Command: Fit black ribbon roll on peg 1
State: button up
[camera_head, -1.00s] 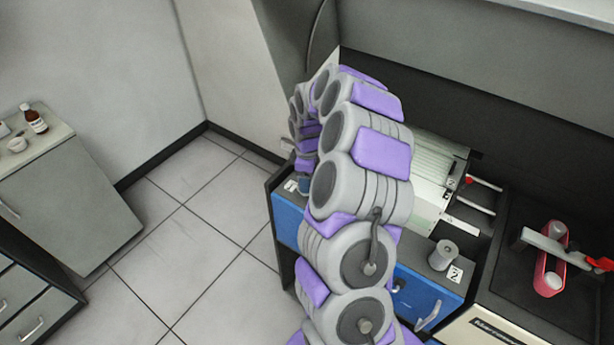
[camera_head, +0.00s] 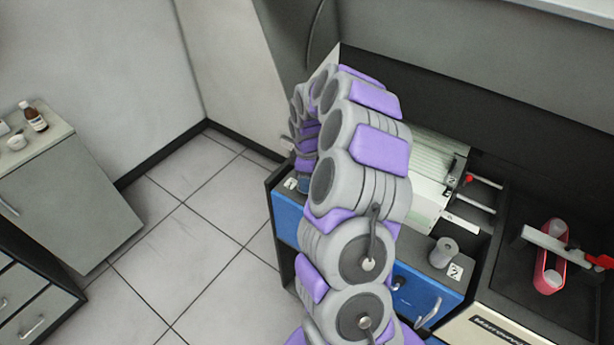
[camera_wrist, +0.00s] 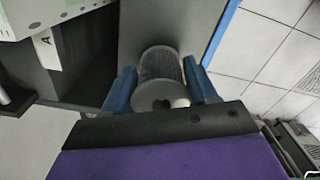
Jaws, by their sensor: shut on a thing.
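In the wrist view, a dark ribbed ribbon roll (camera_wrist: 161,68) with a paler grey end face sits between the two blue fingers of my gripper (camera_wrist: 163,88). The fingers are shut on it. The grey counter shows behind it; I cannot tell whether the roll touches it. In the head view, my arm hides the roll and most of the gripper. Several pale horizontal pegs (camera_head: 468,202) stick out from the pale ribbed machine (camera_head: 436,165), with small number labels beside them. I cannot clearly read which is peg 1.
A grey roll (camera_head: 444,252) stands by a label 2 on the counter above blue drawers (camera_head: 423,294). A red holder (camera_head: 549,262) with pale rolls lies in the dark recess at right. A side cabinet (camera_head: 75,190) with a brown bottle (camera_head: 34,116) stands left across open tiled floor.

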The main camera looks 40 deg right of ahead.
jog(key=shift+f, duration=0.3)
jog(key=o, duration=1.2)
notch_tip(320, 180, up, 17)
jog(key=p, duration=0.1)
jog(key=shift+r, duration=0.1)
jog(key=s+a+r+m+b, duration=0.1)
jog(key=s+a+r, duration=0.1)
jog(key=s+a, duration=0.55)
jog(key=s+a+r+m+b, duration=0.15)
jog(key=s+a, duration=0.25)
jog(key=a, duration=0.7)
jog(key=s+a+f+m+g+b, duration=0.1)
jog(key=s+a+f+m, duration=0.1)
jog(key=s, duration=0.8)
jog(key=s+a+f+m, duration=0.3)
jog(key=s+a+m, duration=0.1)
jog(key=s, duration=0.7)
jog(key=shift+s+a+f+g+b, duration=0.15)
jog(key=shift+s+f+g+b, duration=0.15)
jog(key=shift+g+b, duration=0.1)
